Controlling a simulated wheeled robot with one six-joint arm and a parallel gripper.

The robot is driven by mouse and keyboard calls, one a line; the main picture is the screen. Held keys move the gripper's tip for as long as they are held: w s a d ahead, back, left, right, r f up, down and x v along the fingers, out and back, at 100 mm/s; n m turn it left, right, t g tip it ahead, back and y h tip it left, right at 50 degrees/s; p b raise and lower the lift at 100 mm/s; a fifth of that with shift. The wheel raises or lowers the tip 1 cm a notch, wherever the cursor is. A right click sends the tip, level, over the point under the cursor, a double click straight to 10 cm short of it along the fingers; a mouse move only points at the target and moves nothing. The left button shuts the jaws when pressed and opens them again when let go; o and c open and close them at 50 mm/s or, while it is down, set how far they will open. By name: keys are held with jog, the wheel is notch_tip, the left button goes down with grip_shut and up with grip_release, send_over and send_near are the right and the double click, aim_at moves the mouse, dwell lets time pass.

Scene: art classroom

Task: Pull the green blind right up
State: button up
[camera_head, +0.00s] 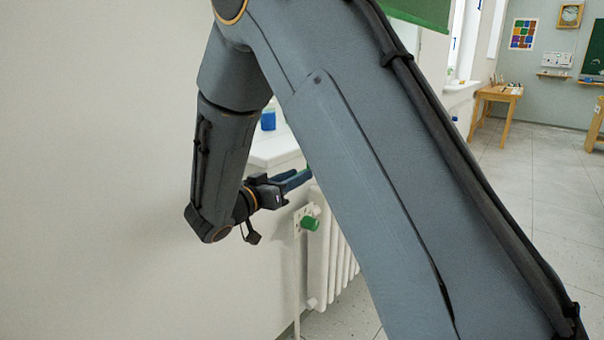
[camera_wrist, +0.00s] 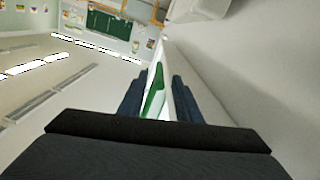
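The green blind (camera_head: 425,12) shows only as a lower corner at the top edge of the head view; the rest is out of frame or behind my arm. A green knob-like piece (camera_head: 310,223) sits by a small white plate (camera_head: 299,218) on the wall below the sill. My gripper (camera_head: 297,180) is just above and left of that piece, apart from it, in front of the sill. In the wrist view my gripper's fingers (camera_wrist: 158,102) are spread. A green patch (camera_wrist: 153,92) and a white strip show between them; I cannot tell whether the patch is the blind.
A white sill (camera_head: 272,148) with a blue jar (camera_head: 268,120) lies behind my arm. A white radiator (camera_head: 331,255) stands below it. The plain wall is close on the left. Open tiled floor (camera_head: 540,200) and a wooden table (camera_head: 497,95) are to the right.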

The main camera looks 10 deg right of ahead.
jog(key=shift+x, duration=1.25)
grip_shut()
